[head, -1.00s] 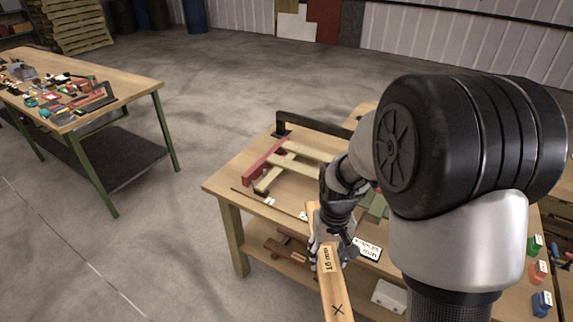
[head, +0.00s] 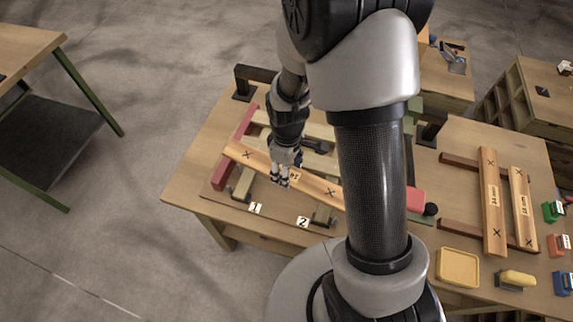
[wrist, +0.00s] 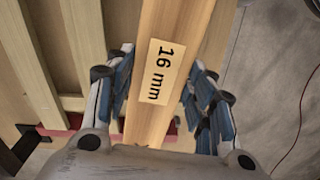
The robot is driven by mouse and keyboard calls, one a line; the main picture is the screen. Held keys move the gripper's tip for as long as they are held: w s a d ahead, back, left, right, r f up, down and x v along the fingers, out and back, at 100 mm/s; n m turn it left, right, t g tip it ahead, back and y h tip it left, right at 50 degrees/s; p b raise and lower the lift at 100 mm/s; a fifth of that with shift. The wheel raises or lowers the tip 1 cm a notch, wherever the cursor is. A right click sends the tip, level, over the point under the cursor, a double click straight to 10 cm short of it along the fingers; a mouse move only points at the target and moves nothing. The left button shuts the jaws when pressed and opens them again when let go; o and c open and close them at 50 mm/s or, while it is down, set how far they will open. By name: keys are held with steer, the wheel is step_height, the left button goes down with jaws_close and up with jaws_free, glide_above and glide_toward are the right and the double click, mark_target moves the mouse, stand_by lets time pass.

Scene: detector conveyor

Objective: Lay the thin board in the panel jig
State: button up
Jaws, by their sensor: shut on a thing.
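The thin board (head: 318,187) is a light wooden plank with X marks and a 16 mm label, which is clear in the wrist view (wrist: 166,70). My gripper (head: 281,181) is shut on it near its middle, with a blue-padded finger on each side. The board lies across the front part of the panel jig (head: 245,182), its left end by the jig's red end bar (head: 222,174). I cannot tell whether it touches the jig's rails. Its right end is hidden behind my arm column. Pale slats of the jig (wrist: 86,45) run alongside it in the wrist view.
Two more labelled boards (head: 491,190) (head: 524,215) lie on dark rails at the right. A red clamp part (head: 416,201) shows beside my column. A yellow tray (head: 458,266) and several coloured blocks (head: 562,281) are near the right edge. Tags 1 (head: 256,208) and 2 (head: 303,222) mark the bench front.

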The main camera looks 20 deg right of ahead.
steer(key=shift+s+f+n, duration=0.2)
steer(key=shift+s+n, duration=0.05)
steer(key=shift+n, duration=0.35)
steer(key=shift+s+f+n, duration=0.15)
steer(key=shift+s+n, duration=0.25)
steer(key=shift+s, duration=0.1)
steer(key=shift+w, duration=0.1)
steer(key=shift+f+b, duration=1.85)
steer(key=shift+f, duration=0.55)
steer(key=shift+f+b, duration=1.35)
steer(key=shift+f, duration=0.25)
steer(key=o, duration=1.3)
steer(key=shift+c, duration=0.2)
steer(key=shift+r, duration=0.1)
